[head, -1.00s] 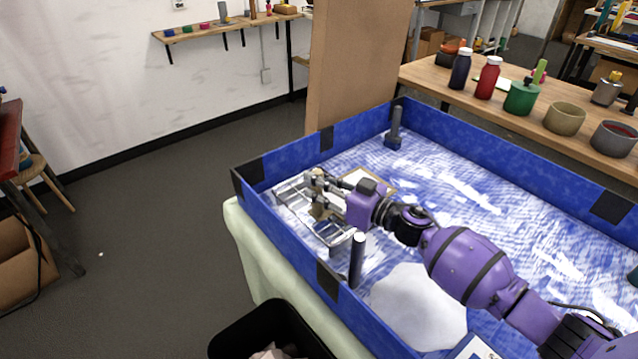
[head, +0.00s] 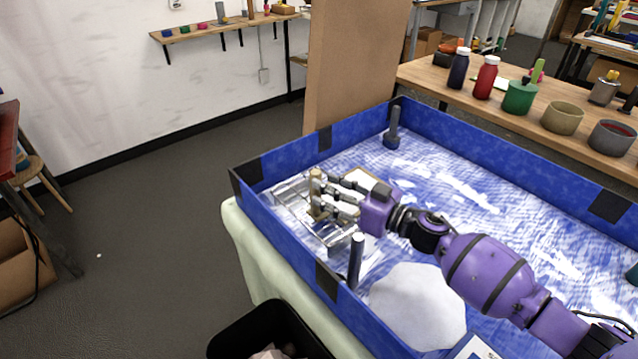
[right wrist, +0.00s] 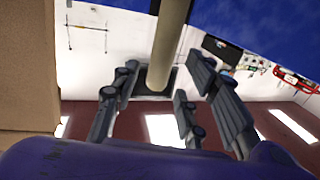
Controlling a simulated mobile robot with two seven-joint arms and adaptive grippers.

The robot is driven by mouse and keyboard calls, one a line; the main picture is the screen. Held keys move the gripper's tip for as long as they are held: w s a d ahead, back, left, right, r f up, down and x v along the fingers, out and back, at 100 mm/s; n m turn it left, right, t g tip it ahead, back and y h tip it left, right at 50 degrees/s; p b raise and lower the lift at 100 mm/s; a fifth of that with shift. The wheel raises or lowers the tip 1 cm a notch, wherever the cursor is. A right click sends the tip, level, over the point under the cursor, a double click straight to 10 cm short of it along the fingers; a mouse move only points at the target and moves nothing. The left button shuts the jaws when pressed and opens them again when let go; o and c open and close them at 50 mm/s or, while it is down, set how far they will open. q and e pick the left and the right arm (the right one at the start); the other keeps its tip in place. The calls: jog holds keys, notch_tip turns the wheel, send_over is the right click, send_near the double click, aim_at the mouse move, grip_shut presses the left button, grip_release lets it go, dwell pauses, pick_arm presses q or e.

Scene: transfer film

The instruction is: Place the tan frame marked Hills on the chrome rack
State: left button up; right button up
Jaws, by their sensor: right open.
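A chrome wire rack (head: 290,191) lies inside the blue-walled tray, near its left corner in the head view. A tan piece with an upright post-like handle (head: 315,183) stands over the rack; it looks like the tan frame, but its marking is not legible. Its flat part is partly hidden and blends with the rack. My right gripper (head: 327,192) is open, with its fingers beside the handle. The right wrist view shows a tan post (right wrist: 168,45) between the spread fingers (right wrist: 160,100). My left gripper is out of view.
Grey posts stand at the tray's back (head: 392,128) and front left (head: 356,262). A pale round sheet (head: 415,305) lies nearby. The blue tray wall (head: 280,160) encloses the area.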

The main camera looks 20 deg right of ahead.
jog(key=v, duration=0.8)
jog(key=shift+s+d, duration=0.1)
